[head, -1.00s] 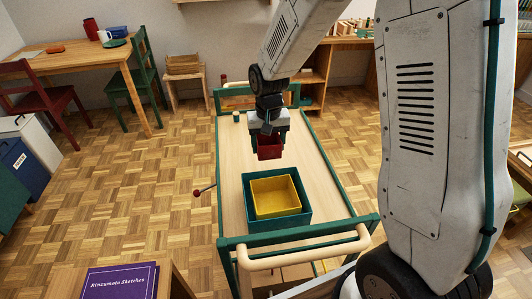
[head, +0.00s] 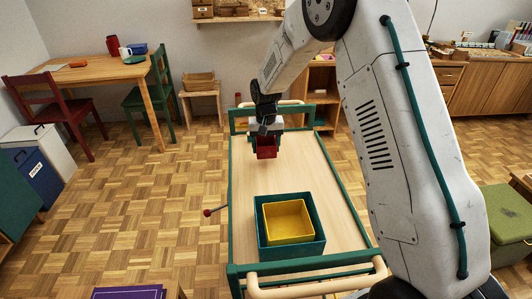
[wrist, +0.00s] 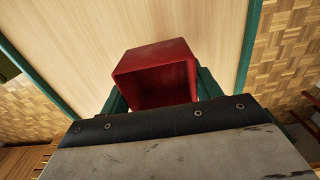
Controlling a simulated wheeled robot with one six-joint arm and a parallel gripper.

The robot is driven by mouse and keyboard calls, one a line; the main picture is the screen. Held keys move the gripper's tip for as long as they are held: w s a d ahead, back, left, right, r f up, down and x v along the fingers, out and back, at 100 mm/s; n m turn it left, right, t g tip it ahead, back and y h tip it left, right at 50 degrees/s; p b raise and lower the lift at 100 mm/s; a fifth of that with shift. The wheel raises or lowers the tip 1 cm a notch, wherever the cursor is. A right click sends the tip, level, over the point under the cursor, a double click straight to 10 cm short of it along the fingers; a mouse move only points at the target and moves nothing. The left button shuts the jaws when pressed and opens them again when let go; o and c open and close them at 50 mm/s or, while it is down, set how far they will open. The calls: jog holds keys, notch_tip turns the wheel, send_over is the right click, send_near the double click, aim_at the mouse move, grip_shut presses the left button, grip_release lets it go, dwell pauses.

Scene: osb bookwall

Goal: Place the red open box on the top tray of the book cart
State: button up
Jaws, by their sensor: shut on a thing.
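The red open box (head: 266,147) hangs from my gripper (head: 265,138) over the far half of the book cart's top tray (head: 265,175). In the wrist view the red box (wrist: 155,72) shows its open side and dark inside, with the green fingers (wrist: 160,95) at its sides. My gripper is shut on it. The tray is pale wood with a green frame. I cannot tell exactly how high the box is above the tray. A yellow open box (head: 288,220) sits inside a larger teal open box (head: 290,245) on the near part of the tray.
A cream handle (head: 315,284) crosses the cart's near end. A purple book (head: 128,292) lies at the bottom edge. Tray surface between the red box and the nested boxes is bare.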

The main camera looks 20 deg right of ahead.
aim_at(266, 152)
jog(key=shift+w+f, duration=0.15)
jog(key=shift+w, duration=0.3)
jog(key=shift+s+f, duration=0.1)
jog(key=shift+f, duration=1.55)
jog(key=shift+f, duration=0.15)
jog(key=o, duration=1)
